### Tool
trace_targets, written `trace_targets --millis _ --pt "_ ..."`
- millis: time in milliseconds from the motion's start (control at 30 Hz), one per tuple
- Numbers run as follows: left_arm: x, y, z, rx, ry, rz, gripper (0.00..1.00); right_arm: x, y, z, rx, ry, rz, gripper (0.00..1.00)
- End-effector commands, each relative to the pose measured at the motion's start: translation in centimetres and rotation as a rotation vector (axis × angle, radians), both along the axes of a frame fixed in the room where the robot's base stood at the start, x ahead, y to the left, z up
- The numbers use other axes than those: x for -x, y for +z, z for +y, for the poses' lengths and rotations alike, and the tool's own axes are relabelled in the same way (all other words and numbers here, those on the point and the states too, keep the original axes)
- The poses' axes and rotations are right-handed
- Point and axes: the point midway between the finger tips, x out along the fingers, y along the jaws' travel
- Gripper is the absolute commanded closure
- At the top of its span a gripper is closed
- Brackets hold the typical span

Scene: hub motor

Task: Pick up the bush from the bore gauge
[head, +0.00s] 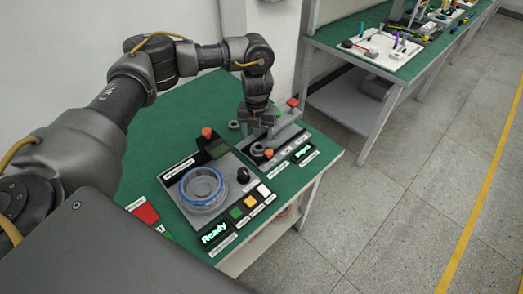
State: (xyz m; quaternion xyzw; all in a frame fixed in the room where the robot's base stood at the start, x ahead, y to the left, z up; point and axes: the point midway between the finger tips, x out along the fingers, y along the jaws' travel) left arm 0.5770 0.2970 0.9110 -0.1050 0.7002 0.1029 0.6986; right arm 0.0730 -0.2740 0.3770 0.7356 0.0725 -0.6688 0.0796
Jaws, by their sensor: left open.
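The bore gauge (284,155) is a grey station on the green table, with a lit green display at its front right. A small grey ring, which looks like the bush (257,149), sits at the left end of the gauge beside a red-orange knob. My left gripper (256,131) points down just above and behind this ring, open. Its fingers partly hide the back of the gauge, and I cannot tell whether they touch anything. My right gripper is out of view.
A winding station (214,182) with a blue-rimmed round bowl, buttons and a "Ready" display stands left of the gauge. Another small grey ring (233,125) lies behind it. A red-topped post (292,103) rises behind the gauge. A second bench stands at the back right.

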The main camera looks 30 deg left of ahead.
Motion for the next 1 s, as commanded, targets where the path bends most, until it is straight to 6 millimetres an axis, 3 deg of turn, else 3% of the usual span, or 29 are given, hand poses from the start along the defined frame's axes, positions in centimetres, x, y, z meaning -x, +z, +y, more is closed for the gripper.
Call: trace_targets --millis 167,500,800,1000 --pt "0.0 -0.4 -0.1 0.000 -0.001 0.000 0.37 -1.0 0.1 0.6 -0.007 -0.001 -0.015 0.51" --pt "0.1 -4.8 0.0 0.002 0.000 0.000 0.37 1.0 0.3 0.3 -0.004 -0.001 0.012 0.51" --pt "0.1 -5.3 0.0 0.001 -0.003 -0.001 0.37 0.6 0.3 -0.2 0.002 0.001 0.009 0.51" --pt "0.1 -5.3 0.0 0.000 -0.003 0.000 0.60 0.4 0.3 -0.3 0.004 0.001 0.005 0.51"
